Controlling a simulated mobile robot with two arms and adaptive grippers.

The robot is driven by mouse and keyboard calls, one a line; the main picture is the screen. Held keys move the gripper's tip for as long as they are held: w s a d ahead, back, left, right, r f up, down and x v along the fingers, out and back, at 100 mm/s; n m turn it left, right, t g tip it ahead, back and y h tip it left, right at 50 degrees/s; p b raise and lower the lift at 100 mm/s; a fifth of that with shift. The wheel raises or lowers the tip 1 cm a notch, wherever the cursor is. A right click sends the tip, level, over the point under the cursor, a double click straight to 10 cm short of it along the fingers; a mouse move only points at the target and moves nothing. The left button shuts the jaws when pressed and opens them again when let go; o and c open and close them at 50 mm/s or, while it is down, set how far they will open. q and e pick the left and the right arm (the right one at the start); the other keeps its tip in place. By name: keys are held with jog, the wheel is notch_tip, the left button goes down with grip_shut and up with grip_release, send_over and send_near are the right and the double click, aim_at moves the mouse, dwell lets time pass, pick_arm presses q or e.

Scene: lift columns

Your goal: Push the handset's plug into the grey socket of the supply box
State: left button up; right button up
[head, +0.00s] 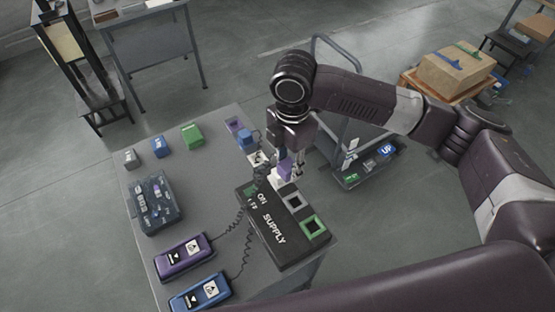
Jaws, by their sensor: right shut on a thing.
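The black supply box (268,238) stands at the right edge of the grey table, marked ON and SUPPLY. Its grey socket (294,200) is open to view and looks empty, with a green socket (313,226) nearer me. My right gripper (283,175) points down over the far end of the box. A purple handset (184,258) and a blue handset (200,292) lie at the front left, with coiled cords. My left gripper is not in view.
White (130,158), blue (158,146) and green (192,135) blocks line the far side. A blue piece (247,140) is close to my right gripper. A trolley (355,175) stands right of the table.

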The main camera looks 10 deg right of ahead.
jog(key=shift+m, duration=0.6)
jog(key=f+b, duration=0.3)
jog(key=s+d+f+b, duration=0.1)
jog(key=f+b, duration=0.2)
jog(key=b, duration=0.1)
jog(key=d+f+b, duration=0.1)
jog(key=f+b, duration=0.2)
jog(key=shift+s+d+f+b, duration=0.15)
jog(key=shift+s+f+b, duration=0.1)
jog(key=shift+b, duration=0.15)
jog(key=shift+f, duration=0.95)
jog(key=shift+w, duration=0.1)
jog(key=shift+d+p, duration=0.15)
jog(key=shift+p, duration=0.45)
jog(key=shift+p, duration=1.15)
dwell(0.4)
jog(key=shift+f, duration=0.95)
dwell(0.8)
